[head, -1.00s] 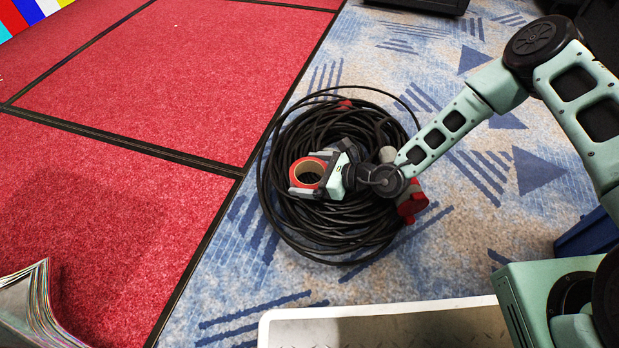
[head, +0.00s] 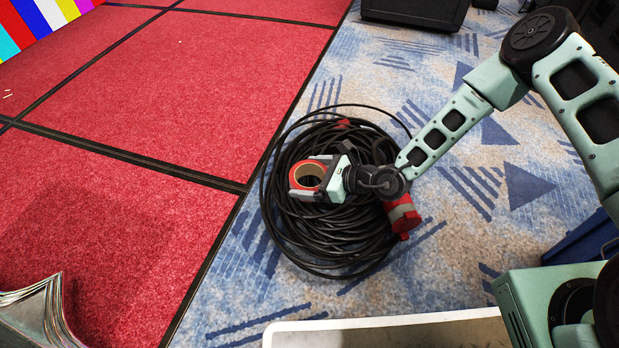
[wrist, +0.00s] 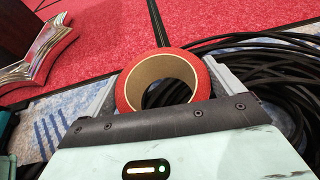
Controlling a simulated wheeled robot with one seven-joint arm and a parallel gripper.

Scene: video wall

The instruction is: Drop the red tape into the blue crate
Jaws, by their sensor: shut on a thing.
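My gripper (head: 306,178) is shut on the red tape (head: 297,169), a red roll with a tan cardboard core. In the head view it is held in front of the coiled black cable. In the wrist view the tape (wrist: 124,97) sits between the two grey fingers, its open core facing the camera. A blue object (head: 583,243), partly hidden behind my own body at the right edge of the head view, may be the blue crate. Only a small part of it shows.
A large coil of black cable (head: 290,222) with a red connector (head: 402,215) lies on the blue patterned carpet. A pale-rimmed tray or platform (head: 400,323) is at the bottom. Red carpet tiles (head: 190,80) fill the left. A dark box (head: 415,10) stands at the back.

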